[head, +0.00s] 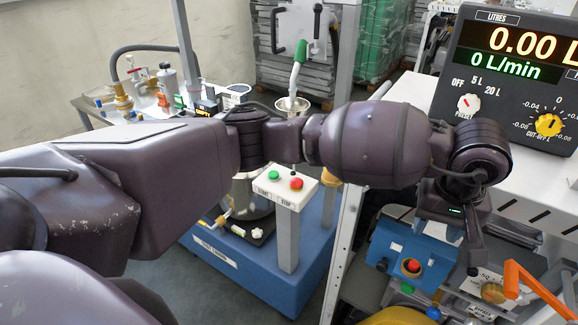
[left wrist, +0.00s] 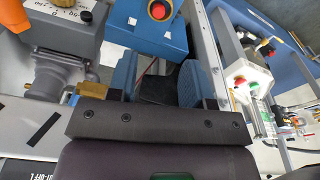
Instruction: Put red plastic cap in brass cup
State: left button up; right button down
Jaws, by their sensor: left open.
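My left gripper (head: 455,215) hangs at the right, pointing down in front of the white bench and above the blue box. In the left wrist view its two blue-padded fingers (left wrist: 163,75) are apart, with nothing visibly held between them. I cannot clearly pick out the red plastic cap or the brass cup. Small red parts (head: 163,101) and a brass-coloured piece (head: 123,100) sit on the cart at the far left, too small to identify. My right gripper is not in view.
A blue box (head: 400,243) with a red button (head: 411,266) is below my gripper; the box also shows in the wrist view (left wrist: 125,40). A litre display (head: 510,70) stands on the white bench. A start/stop panel (head: 285,186) rises from a blue base (head: 240,265). An orange handle (head: 512,280) is lower right.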

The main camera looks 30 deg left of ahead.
pick_arm(q)
jog(key=s+d+n+g+h, duration=0.8)
jog(key=s+n+h, duration=0.35)
jog(key=h, duration=0.35)
jog(key=w+a+f+n+t+h, duration=0.1)
jog(key=w+a+n+t+h, duration=0.3)
jog(key=n+t, duration=0.65)
jog(key=w+a+f+n+t+h, duration=0.1)
jog(key=w+a+n+t+h, duration=0.15)
jog(key=a+n+t, duration=0.8)
jog(key=a+f+n+t+y, duration=0.1)
jog(key=a+f+n+y, duration=0.2)
jog(key=n, duration=0.4)
jog(key=w+a+f+n+t+y, duration=0.1)
jog(key=a+f+n+t+y, duration=0.15)
jog(key=n+y, duration=0.35)
jog(key=a+f+n+t+y, duration=0.1)
jog(key=f+n+y, duration=0.25)
jog(key=n, duration=0.45)
jog(key=s+a+f+n+g+y, duration=0.7)
jog(key=s+a+f+n, duration=0.7)
jog(key=f, duration=0.4)
jog(key=shift+s+a+f+n+y, duration=0.2)
jog(key=shift+a+n+y, duration=0.35)
jog(key=shift+y, duration=0.45)
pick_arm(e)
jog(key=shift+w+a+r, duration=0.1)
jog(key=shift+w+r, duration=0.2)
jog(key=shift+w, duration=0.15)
